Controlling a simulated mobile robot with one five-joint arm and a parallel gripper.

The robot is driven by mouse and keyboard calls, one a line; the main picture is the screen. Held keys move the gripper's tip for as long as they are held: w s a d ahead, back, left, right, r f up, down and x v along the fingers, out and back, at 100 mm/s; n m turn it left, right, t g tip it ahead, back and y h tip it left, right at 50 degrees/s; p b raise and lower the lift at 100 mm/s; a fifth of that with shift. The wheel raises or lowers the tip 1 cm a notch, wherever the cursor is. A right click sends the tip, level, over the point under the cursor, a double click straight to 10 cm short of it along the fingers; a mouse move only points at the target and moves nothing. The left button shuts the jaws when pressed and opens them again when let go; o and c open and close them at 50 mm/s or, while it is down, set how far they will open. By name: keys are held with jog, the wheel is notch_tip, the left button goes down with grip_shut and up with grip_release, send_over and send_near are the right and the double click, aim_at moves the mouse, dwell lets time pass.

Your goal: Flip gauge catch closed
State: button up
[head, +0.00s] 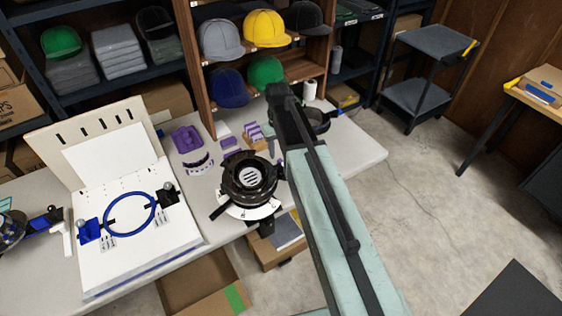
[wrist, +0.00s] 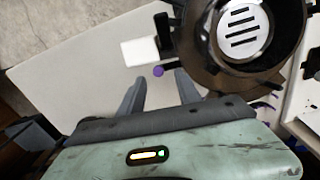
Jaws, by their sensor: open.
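A round black device (head: 248,178) with a slotted silver centre stands on a white base near the bench's front edge in the head view. It fills the upper right of the wrist view (wrist: 205,42). A white block (wrist: 140,52) and a small purple knob (wrist: 158,71) show at its left side in the wrist view. I cannot tell which part is the gauge catch, or its position. My gripper (wrist: 160,88) is open, its two dark fingers apart with nothing seen between them. The purple knob appears just beyond the fingertips.
A white board with a blue hoop (head: 130,214) stands left on the bench. Purple parts (head: 187,139) lie behind the black device. A shelf of caps (head: 265,28) stands at the back. Bench space (head: 352,150) is clear at right.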

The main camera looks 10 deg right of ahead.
aim_at(279, 160)
jog(key=f+b, duration=0.1)
jog(key=f, duration=0.1)
jog(key=f+b, duration=0.1)
jog(key=f, duration=0.1)
jog(key=f+b, duration=0.2)
jog(key=shift+w+d, duration=0.2)
jog(key=shift+w, duration=0.1)
jog(key=shift+s+a+r, duration=0.1)
jog(key=shift+s+r, duration=0.05)
jog(key=shift+r, duration=0.05)
jog(key=shift+s, duration=0.1)
jog(key=shift+c, duration=0.6)
grip_shut()
jog(key=shift+a, duration=0.1)
